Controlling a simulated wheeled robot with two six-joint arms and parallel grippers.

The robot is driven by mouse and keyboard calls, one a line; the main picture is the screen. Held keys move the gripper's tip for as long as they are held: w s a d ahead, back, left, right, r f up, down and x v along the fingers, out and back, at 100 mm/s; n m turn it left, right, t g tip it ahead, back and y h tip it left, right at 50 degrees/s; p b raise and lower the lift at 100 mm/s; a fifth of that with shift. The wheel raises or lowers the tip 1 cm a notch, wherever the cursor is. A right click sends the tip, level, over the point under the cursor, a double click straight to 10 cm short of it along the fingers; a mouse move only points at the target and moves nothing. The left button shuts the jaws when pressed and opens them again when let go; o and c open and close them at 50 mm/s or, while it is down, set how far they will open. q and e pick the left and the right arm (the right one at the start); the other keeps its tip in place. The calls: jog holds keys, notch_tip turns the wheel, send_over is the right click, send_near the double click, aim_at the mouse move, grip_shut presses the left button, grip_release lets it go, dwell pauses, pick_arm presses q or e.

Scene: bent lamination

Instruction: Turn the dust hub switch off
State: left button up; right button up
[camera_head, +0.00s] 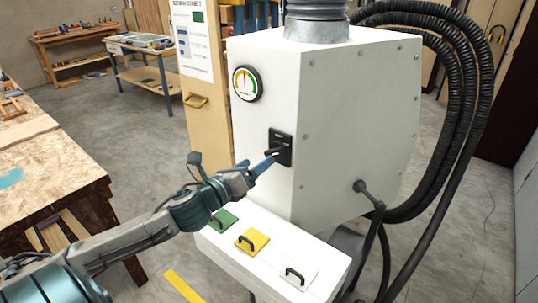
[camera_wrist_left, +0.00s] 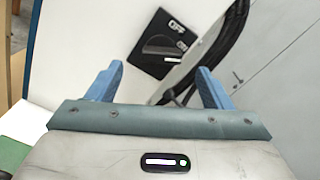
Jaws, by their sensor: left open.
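The dust hub (camera_head: 345,110) is a large white cabinet in the middle of the head view. Its switch (camera_head: 280,147) is a black plate with a dark knob on the front face. My right gripper is not in view.
A round gauge (camera_head: 247,83) sits above the switch. Below is a white ledge (camera_head: 317,262) with green (camera_head: 223,220), yellow (camera_head: 252,241) and white handled lids. Black hoses (camera_head: 470,110) curve at the right. A wooden workbench (camera_head: 50,160) stands at the left.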

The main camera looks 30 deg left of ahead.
aim_at(270, 153)
pick_arm(q)
jog(key=shift+w+d+r, duration=0.1)
jog(key=shift+w, duration=0.35)
jog(key=w+p, duration=0.1)
jog(key=w, duration=0.2)
jog(key=shift+w+d, duration=0.15)
jog(key=shift+w, duration=0.1)
jog(key=shift+w+d+p, duration=0.1)
jog(key=shift+w+p, duration=0.25)
jog(key=shift+w, duration=0.55)
jog(key=c, duration=1)
